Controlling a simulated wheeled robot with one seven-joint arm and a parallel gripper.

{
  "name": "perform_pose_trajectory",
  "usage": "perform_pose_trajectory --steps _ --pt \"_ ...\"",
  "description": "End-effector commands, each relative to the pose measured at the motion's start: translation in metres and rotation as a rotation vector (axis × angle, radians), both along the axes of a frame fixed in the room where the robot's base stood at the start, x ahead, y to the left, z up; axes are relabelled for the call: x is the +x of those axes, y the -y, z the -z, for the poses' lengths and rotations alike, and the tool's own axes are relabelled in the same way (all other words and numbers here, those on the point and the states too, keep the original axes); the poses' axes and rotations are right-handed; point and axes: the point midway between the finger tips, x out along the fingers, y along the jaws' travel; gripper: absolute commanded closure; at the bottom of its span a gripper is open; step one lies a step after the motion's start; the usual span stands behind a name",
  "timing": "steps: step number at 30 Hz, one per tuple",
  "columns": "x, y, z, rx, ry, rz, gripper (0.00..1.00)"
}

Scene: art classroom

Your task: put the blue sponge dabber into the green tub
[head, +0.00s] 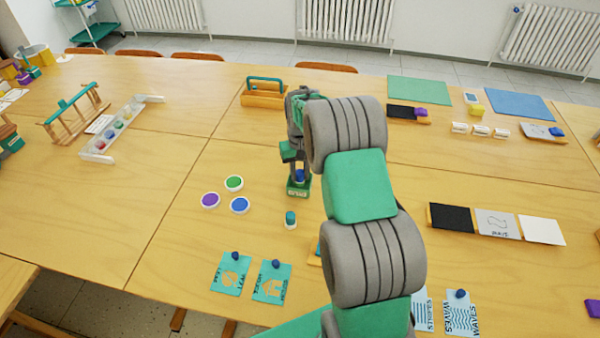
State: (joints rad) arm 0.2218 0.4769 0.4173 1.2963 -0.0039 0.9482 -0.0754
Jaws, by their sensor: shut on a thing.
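The green tub (298,190), a small box with white lettering on its front, stands mid-table, left of my arm. My gripper (298,166) points down over it and is shut on the blue sponge dabber (300,176). Only a small blue part of the dabber shows, at the tub's opening; its lower end is hidden. I cannot tell whether it touches the tub's floor.
A teal-topped dabber (291,218) stands in front of the tub. Green (234,183), purple (210,199) and blue (239,205) round pads lie to the left. Teal stencil cards (231,275) lie nearer. A wooden caddy (264,97) stands behind.

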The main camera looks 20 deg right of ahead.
Motion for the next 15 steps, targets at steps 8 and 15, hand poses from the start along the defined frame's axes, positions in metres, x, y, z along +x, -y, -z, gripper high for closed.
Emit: perform_pose_trajectory --steps 8,15 --pt "0.000 0.000 0.008 0.000 0.000 0.000 1.00" --pt "-0.001 0.000 0.013 0.000 0.000 0.000 1.00"
